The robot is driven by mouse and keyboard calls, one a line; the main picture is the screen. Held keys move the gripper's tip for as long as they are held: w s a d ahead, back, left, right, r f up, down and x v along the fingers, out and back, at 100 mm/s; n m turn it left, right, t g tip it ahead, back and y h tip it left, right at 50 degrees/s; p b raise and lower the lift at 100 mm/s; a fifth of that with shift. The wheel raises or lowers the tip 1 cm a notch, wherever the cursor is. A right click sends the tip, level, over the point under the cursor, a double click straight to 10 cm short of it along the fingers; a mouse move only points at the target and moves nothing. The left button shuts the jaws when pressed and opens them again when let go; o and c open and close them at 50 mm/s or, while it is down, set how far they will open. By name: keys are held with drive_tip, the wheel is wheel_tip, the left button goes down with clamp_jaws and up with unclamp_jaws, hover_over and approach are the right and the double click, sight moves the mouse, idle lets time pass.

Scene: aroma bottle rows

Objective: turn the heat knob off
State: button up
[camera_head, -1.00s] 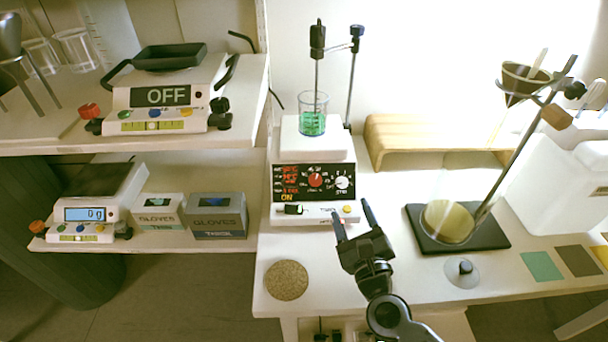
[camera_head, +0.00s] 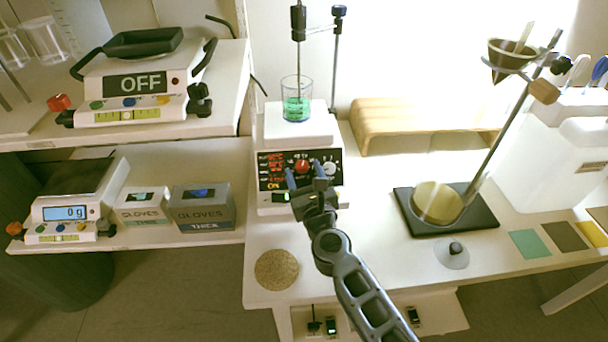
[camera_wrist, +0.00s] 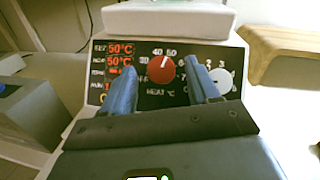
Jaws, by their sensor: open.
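The hotplate stirrer (camera_head: 300,127) stands on the white bench with a beaker of green liquid (camera_head: 296,105) on its plate. The red heat knob (camera_head: 302,166) is on its black front panel, and shows in the wrist view (camera_wrist: 160,69) with a white pointer mark near its top. A white knob (camera_wrist: 221,80) is to its right, partly hidden by a finger. The red display reads 50°C on two lines. My gripper (camera_head: 306,176) is open in front of the panel. In the wrist view its blue fingers (camera_wrist: 160,88) frame the red knob from below; I cannot tell whether they touch it.
A stirring rod and stand rise behind the beaker. A wooden riser (camera_head: 400,125) and a dark-based stand (camera_head: 445,222) are to the right. Glove boxes (camera_head: 202,207) and a scale (camera_head: 72,205) sit left. A cork mat (camera_head: 277,269) lies on the bench front.

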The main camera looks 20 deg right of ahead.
drive_tip(key=shift+w, duration=0.25)
drive_tip(key=shift+d, duration=0.1)
drive_tip(key=c, duration=1)
drive_tip(key=shift+c, duration=0.2)
